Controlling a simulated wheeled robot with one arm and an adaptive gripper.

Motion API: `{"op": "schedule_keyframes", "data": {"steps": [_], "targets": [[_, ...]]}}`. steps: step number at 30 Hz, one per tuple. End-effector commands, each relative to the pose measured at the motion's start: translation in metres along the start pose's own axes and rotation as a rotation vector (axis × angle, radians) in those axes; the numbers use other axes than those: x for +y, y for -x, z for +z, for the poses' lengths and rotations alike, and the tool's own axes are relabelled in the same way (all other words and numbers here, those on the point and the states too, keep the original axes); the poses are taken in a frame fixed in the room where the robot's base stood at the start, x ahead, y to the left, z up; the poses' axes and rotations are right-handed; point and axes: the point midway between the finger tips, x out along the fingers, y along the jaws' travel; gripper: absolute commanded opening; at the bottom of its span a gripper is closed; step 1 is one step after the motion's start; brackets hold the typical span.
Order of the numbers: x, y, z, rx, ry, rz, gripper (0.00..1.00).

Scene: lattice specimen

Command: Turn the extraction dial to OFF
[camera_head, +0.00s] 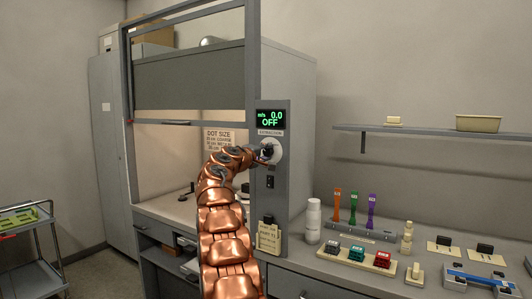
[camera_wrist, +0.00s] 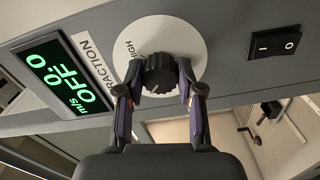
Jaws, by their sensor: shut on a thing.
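The extraction dial (camera_wrist: 159,72) is a dark ribbed knob on a round white plate (camera_wrist: 190,32) marked HIGH, on the grey control panel. My gripper (camera_wrist: 158,84) has one finger on each side of the knob and is shut on it. In the head view my copper arm reaches up to the panel, and my gripper (camera_head: 266,153) is at the dial plate (camera_head: 276,150), covering much of the knob. The green display (camera_head: 270,118) above reads m/s 0.0 and OFF. It also shows in the wrist view (camera_wrist: 62,72).
A black rocker switch (camera_wrist: 275,43) sits beside the dial plate. The fume hood sash (camera_head: 190,80) is raised at the left. A white bottle (camera_head: 313,221), coloured tools in a rack (camera_head: 355,232) and a tray of coloured blocks (camera_head: 384,268) stand on the right counter.

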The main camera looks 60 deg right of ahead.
Motion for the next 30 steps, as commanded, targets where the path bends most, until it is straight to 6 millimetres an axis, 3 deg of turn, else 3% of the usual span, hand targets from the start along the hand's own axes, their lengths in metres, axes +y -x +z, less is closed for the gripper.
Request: {"op": "schedule_keyframes", "data": {"steps": [15, 16, 22, 30], "targets": [[0.0004, 0.0004, -0.0008, 0.002, 0.018, 0.001, 0.02], [0.0004, 0.0004, -0.0008, 0.002, 0.017, 0.001, 0.4], [0.0002, 0.0003, -0.0006, 0.001, 0.017, 0.001, 0.6], [0.0002, 0.0002, -0.0003, 0.001, 0.017, 0.0, 0.62]]}}
